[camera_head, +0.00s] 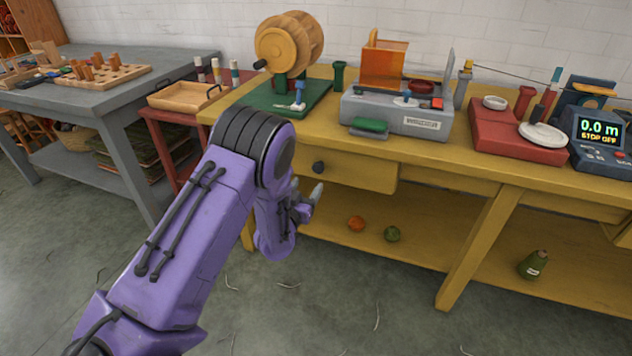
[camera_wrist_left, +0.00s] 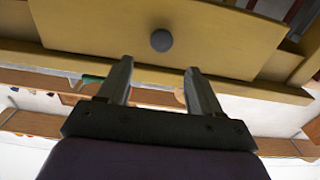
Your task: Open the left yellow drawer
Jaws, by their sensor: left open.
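The left yellow drawer (camera_head: 362,174) is set under the top of the yellow table and has a dark round knob (camera_head: 318,167). Whether it stands slightly out of the table front, I cannot tell. In the left wrist view the drawer front (camera_wrist_left: 225,35) fills the top, with the knob (camera_wrist_left: 161,40) at its middle. My left gripper (camera_head: 306,200) is just below and in front of the knob. Its fingers (camera_wrist_left: 160,70) are open and empty, and the knob lines up with the gap between them, beyond the tips. My right gripper does not show.
The yellow table (camera_head: 465,155) bears a wooden drum winder (camera_head: 290,45), a grey scale-like device (camera_head: 398,115) and a red base (camera_head: 515,135). Its lower shelf (camera_head: 420,247) holds an orange ball and a green ball. A small red table (camera_head: 172,118) stands to the left.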

